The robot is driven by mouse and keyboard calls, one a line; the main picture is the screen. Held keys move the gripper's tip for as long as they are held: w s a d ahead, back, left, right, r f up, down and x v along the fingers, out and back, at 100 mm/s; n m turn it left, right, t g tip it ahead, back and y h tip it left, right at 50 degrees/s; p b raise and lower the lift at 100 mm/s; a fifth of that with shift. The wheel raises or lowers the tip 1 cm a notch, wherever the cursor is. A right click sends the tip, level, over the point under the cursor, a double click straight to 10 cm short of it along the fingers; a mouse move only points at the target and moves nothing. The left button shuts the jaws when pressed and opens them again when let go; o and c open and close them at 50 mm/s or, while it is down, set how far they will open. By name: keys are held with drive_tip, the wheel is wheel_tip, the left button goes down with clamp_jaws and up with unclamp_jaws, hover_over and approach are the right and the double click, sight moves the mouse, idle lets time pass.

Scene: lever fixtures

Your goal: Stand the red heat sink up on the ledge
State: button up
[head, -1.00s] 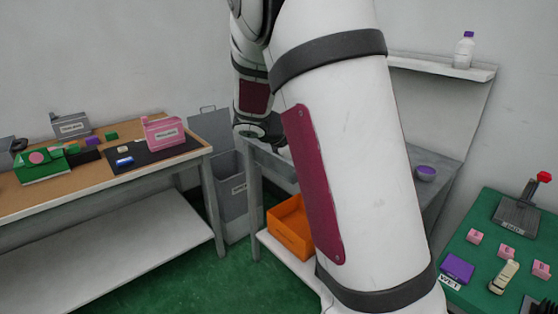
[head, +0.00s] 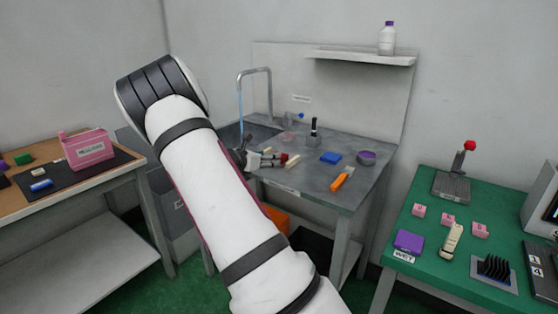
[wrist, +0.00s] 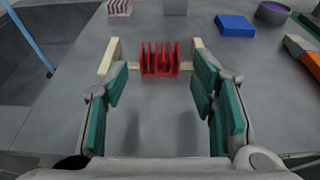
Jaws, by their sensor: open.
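The red heat sink (wrist: 160,60) is in the upper middle of the wrist view, its fins pointing up. My gripper is small in the head view (head: 268,159). I cannot tell surely which part is the ledge; a wall shelf (head: 360,57) is above.
The counter (head: 325,184) also holds a blue block (head: 330,158), a purple bowl (head: 366,158) and an orange-handled tool (head: 342,180). A tap (head: 255,72) runs water into the basin at the left. A green table (head: 400,285) stands at the right.

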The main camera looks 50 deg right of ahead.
drive_tip(key=shift+b+x, duration=0.4)
drive_tip(key=shift+x, duration=2.7)
drive_tip(key=c, duration=1)
